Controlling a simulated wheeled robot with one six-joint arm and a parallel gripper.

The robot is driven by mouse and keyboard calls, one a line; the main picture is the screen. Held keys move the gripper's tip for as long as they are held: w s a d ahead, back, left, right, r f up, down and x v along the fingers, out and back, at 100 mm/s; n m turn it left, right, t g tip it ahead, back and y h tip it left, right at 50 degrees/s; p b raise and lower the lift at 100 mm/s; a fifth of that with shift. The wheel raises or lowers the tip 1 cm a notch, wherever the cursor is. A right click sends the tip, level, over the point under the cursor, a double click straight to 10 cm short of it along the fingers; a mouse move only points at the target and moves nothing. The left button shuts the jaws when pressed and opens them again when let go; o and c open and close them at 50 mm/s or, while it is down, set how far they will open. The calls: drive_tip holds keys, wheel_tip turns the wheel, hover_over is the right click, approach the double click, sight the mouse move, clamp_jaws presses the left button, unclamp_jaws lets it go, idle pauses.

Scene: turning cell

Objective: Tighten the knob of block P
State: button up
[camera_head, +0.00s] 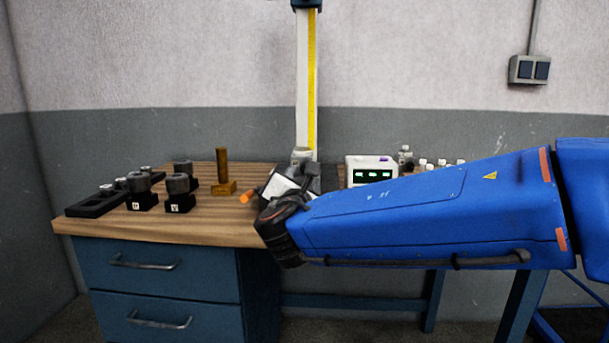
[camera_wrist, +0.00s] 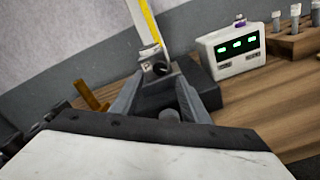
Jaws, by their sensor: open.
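Several dark blocks with round grey knobs stand on the left of the bench in the head view. The front two, a left block (camera_head: 142,201) and a right block (camera_head: 180,206), carry small white labels too small to read surely.
A brass stand (camera_head: 222,175) rises between the blocks and my gripper. A white and yellow column (camera_head: 306,85) stands behind my gripper. A white box with green displays (camera_head: 371,171) is to its right. A black tray (camera_head: 95,203) lies at the far left.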

drive_tip(key=s, duration=0.9)
drive_tip(key=shift+s+a, duration=0.15)
drive_tip(key=shift+s, duration=0.25)
